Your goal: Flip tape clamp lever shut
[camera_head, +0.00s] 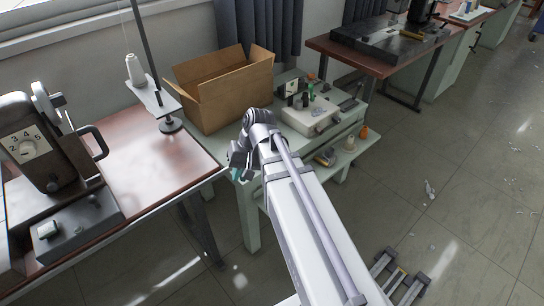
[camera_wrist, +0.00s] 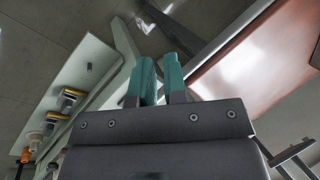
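I cannot make out a tape clamp or its lever in either view. My gripper (camera_head: 238,172) hangs at the end of my arm, in front of the green bench and beside the right end of the red-topped table; in the head view it is partly hidden by my wrist. In the wrist view my gripper (camera_wrist: 160,65) shows two teal fingers with a narrow gap between them and nothing held. A white boxy device (camera_head: 312,118) with small knobs stands on the green bench, apart from my gripper.
A cardboard box (camera_head: 222,92) stands open behind my wrist. A sewing machine (camera_head: 40,150) and a thread stand (camera_head: 158,100) are on the red-topped table (camera_head: 150,165). The floor at right is mostly clear.

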